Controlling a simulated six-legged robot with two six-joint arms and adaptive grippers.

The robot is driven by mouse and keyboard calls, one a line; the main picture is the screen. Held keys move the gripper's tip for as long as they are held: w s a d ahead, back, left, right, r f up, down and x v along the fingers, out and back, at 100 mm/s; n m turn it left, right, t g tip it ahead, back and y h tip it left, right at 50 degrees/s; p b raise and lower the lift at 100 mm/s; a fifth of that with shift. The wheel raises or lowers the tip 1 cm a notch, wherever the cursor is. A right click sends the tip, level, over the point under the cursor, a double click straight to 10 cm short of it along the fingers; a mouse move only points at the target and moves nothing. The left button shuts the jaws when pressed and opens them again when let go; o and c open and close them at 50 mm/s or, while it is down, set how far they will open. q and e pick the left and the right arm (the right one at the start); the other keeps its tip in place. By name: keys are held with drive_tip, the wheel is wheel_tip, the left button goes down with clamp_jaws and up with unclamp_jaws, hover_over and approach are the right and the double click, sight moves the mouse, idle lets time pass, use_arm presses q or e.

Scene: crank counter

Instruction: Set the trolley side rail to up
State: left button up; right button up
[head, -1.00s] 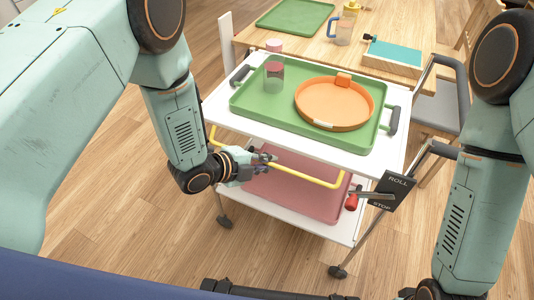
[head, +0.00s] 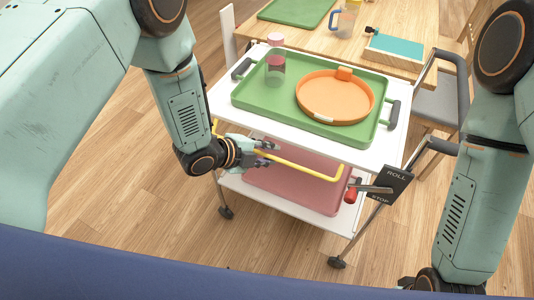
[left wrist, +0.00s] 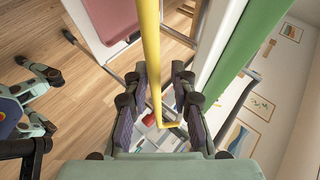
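The trolley side rail is a yellow bar (head: 312,171) hanging below the near edge of the white trolley top (head: 306,138), so it is in the lowered position. My left gripper (head: 272,154) is at the left half of this bar. In the left wrist view the yellow rail (left wrist: 150,50) runs between the two spread fingers of the left gripper (left wrist: 160,95), with gaps visible on both sides. The left gripper is open around the rail. My right arm shows at the right, but its fingertips are outside the head view.
A green tray (head: 255,101) on the trolley holds an orange round tray (head: 312,102) and a jar (head: 275,72). A pink tray (head: 290,180) lies on the lower shelf. A ROLL/STOP plate (head: 396,178) with a red-tipped lever (head: 350,195) is at the right corner. Floor is clear at left.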

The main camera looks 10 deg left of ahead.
use_arm(q)
drive_tip(key=shift+o, duration=0.5)
drive_tip(key=shift+s+f, duration=0.1)
drive_tip(key=shift+s, duration=0.05)
drive_tip(key=v, duration=1.2)
drive_tip(key=shift+f, duration=0.1)
